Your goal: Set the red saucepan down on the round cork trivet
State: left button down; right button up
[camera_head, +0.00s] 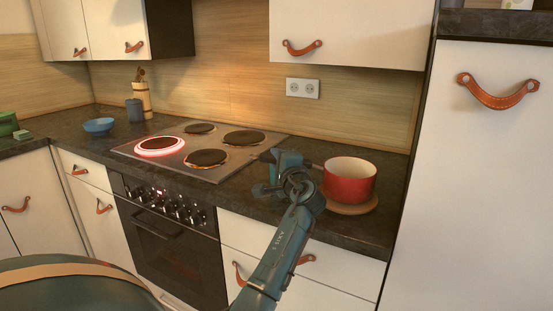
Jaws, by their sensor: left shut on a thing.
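The red saucepan (348,184) is upright at the right end of the dark counter, with a pale inside. The round cork trivet (366,208) lies directly under it, and its front and right edge shows. The pan's base looks on the trivet or very close above it; I cannot tell for certain whether they touch. My left gripper (284,162) is beside the pan on its left, shut on the saucepan at its handle, which the gripper mostly hides. My right gripper is not in view.
The cooktop (230,170) is left of the pan, with one burner (159,146) glowing red. A blue bowl (98,126), a dark cup (134,112) and a utensil holder (143,97) stand farther left. A tall white cabinet (475,190) closes off the right.

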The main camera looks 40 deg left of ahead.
pick_arm(q)
jog(key=shift+f, duration=0.3)
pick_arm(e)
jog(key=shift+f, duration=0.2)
pick_arm(q)
jog(key=c, duration=1.5)
grip_release()
jog(key=shift+c, duration=0.2)
jog(key=shift+o, duration=1.4)
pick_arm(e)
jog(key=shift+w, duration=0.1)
pick_arm(q)
jog(key=b+v, duration=0.1)
jog(key=v, duration=1.2)
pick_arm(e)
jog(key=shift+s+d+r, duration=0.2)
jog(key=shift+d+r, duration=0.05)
pick_arm(q)
jog(key=shift+s+d+r, duration=0.1)
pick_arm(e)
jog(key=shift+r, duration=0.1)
